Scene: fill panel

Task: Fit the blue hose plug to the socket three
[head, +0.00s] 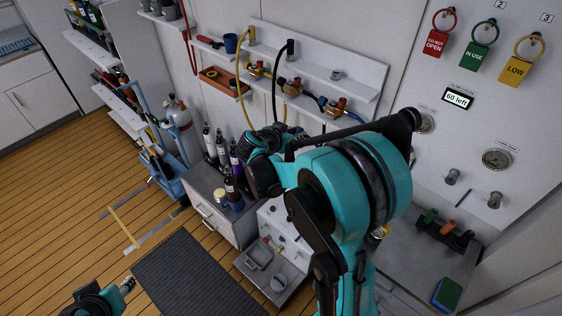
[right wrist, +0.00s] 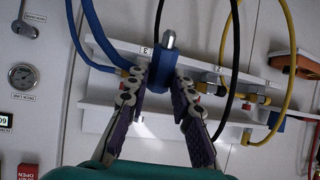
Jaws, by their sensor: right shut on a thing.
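In the right wrist view my right gripper (right wrist: 161,82) is shut on the blue hose plug (right wrist: 165,66), whose silver tip points away from the gripper. Behind it is the white shelf rail (right wrist: 110,108) with brass and red fittings. A small label 3 (right wrist: 146,50) shows just left of the plug and a label 2 (right wrist: 219,68) farther right. I cannot tell whether the plug touches a socket; the socket three opening is not clearly visible. In the head view my right gripper (head: 263,152) is near the rail, and my arm hides the plug. My left gripper (head: 127,284) is low at left, mostly cropped.
A blue hose (right wrist: 92,25) runs left of the plug; black (right wrist: 236,70) and yellow (right wrist: 292,60) hoses loop at right. Dark bottles (head: 222,155) stand on a grey cabinet (head: 207,212) below the rail. A panel with tags and gauges (head: 496,160) stands right.

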